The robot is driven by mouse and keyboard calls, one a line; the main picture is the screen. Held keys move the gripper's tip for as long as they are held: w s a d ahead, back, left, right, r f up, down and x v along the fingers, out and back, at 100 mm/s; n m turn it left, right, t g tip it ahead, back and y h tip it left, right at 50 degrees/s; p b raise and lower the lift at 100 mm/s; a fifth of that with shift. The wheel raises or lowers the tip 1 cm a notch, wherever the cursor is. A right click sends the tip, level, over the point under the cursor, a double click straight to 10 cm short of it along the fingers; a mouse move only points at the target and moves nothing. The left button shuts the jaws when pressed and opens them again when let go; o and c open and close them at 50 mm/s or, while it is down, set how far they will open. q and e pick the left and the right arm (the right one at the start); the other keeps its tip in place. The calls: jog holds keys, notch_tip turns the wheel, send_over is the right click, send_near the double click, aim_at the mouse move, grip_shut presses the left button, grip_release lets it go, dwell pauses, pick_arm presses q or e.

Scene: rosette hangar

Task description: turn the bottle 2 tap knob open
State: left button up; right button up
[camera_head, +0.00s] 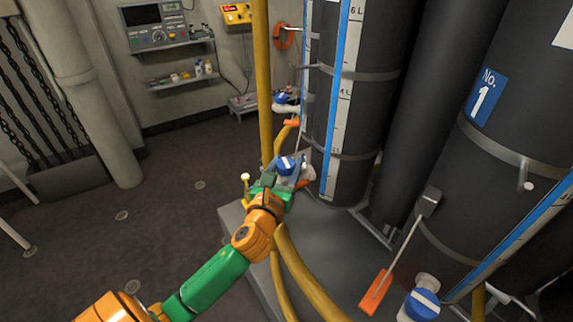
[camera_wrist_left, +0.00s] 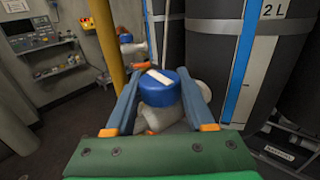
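The bottle 2 tap knob (camera_head: 286,166) is blue with a white stripe across its top, low on the front of the middle dark bottle (camera_head: 352,110). In the left wrist view the knob (camera_wrist_left: 160,90) sits between the two blue-grey fingers of my left gripper (camera_wrist_left: 159,82). The fingers look to touch it on both sides; the stripe runs diagonally. The pale tap body shows below it. In the head view my left gripper (camera_head: 281,178) reaches the tap from the front, its green palm below the knob. My right gripper is not in view.
Bottle 1 (camera_head: 512,120) stands at right with its own blue knob (camera_head: 422,304) and an orange-ended lever (camera_head: 376,291). Another blue knob (camera_head: 282,98) is farther back. A yellow pipe (camera_head: 264,80) rises close beside my left gripper. Open floor (camera_head: 130,235) lies at left.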

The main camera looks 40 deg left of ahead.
pick_arm(q)
grip_shut()
